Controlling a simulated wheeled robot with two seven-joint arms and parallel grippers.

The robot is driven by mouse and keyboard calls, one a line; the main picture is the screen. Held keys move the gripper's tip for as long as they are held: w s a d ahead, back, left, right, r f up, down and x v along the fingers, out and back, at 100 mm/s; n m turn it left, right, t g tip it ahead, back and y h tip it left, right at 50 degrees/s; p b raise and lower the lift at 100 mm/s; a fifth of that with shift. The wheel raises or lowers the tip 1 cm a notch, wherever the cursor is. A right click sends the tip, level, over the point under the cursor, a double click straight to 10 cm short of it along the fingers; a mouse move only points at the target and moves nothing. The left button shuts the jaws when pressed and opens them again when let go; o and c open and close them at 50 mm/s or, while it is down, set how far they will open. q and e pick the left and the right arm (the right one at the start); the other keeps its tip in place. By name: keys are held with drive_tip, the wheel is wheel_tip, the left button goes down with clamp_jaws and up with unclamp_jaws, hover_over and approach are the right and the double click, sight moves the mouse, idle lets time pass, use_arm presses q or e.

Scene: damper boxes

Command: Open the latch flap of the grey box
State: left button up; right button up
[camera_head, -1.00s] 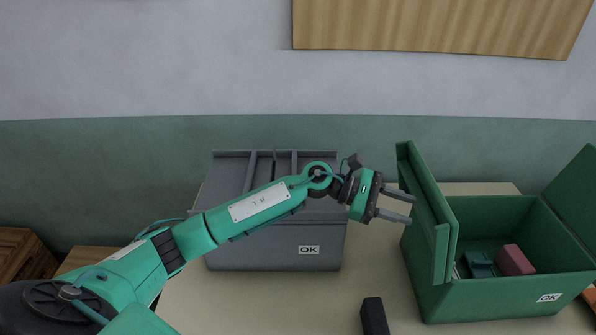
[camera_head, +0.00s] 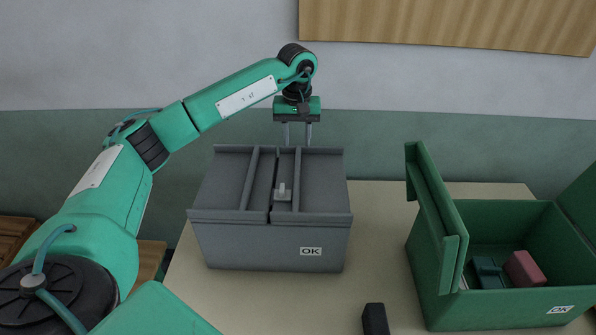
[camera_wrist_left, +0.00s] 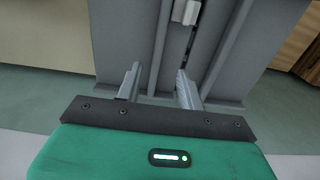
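The grey box (camera_head: 310,233) stands on the table left of centre, its lid flaps shut and an OK label on its front. A small light grey latch piece (camera_head: 283,192) stands up near the middle seam of the lid; it also shows at the top of the left wrist view (camera_wrist_left: 186,12). My left gripper (camera_head: 298,142) is above the far edge of the grey box, fingers pointing down and apart. In the left wrist view the open fingers (camera_wrist_left: 158,82) have nothing between them and the lid lies beyond. My right gripper is not in view.
A green box (camera_head: 500,308) with open flaps stands at the right, holding a red block (camera_head: 522,268) and a dark green piece (camera_head: 487,271). A dark block (camera_head: 375,319) lies at the table's front. Bare table (camera_head: 375,225) separates the boxes.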

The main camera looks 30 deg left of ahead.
sight(297, 175)
use_arm(q)
wheel_tip(297, 175, down, 11)
drive_tip(key=p, duration=0.3)
drive_tip(key=shift+p, duration=0.3)
drive_tip(key=shift+f, duration=0.7)
clamp_jaws()
